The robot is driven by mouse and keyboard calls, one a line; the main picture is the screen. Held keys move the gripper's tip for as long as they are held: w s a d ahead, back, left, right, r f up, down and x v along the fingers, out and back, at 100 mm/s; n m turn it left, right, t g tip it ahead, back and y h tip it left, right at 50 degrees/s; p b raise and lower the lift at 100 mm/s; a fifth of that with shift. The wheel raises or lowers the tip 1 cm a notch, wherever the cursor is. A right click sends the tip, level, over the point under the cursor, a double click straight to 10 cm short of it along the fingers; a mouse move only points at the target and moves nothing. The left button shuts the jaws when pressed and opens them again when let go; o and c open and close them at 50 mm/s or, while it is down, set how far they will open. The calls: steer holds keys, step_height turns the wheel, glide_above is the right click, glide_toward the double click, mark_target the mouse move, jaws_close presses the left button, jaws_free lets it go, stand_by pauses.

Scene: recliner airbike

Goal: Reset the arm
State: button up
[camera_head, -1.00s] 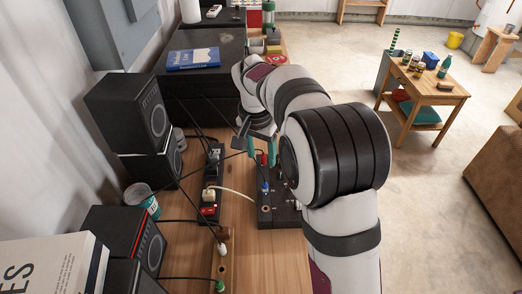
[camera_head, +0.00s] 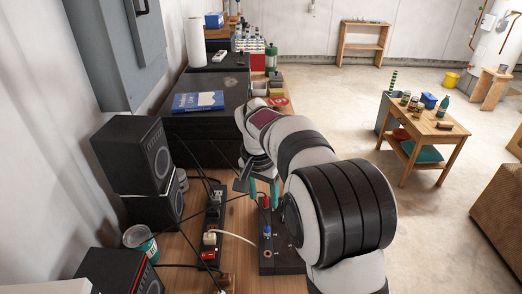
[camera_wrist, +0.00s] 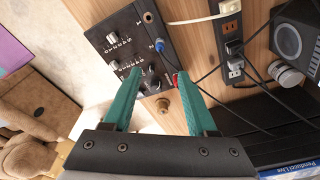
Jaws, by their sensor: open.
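My gripper (camera_wrist: 155,100) is open and empty. Its two teal fingers are spread apart in the wrist view, above the bench. Below and beyond them lies a black control box (camera_wrist: 125,38) with several knobs, a blue plug and a red plug. In the head view my gripper (camera_head: 263,192) hangs over the far part of the same box (camera_head: 283,262). My arm comes in from the lower right and hides part of the box and the bench. I cannot tell whether the fingertips touch the box.
A black power strip (camera_head: 213,225) with plugs and cables lies left of the box. Black speakers (camera_head: 135,155), a can (camera_head: 141,242) and a dark case (camera_head: 210,118) with a blue book (camera_head: 198,101) crowd the bench. A small wooden table (camera_head: 455,135) stands apart at right.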

steer(key=s+d+r+g+y, duration=0.1)
steer(key=s+d+r, duration=0.15)
steer(key=s, duration=0.85)
steer(key=s+d+r+y, duration=0.1)
steer(key=s+d+r, duration=0.15)
steer(key=s, duration=0.85)
steer(key=s+f, duration=0.4)
steer(key=s, duration=0.7)
steer(key=shift+s+g+y, duration=0.3)
steer(key=shift+g, duration=0.1)
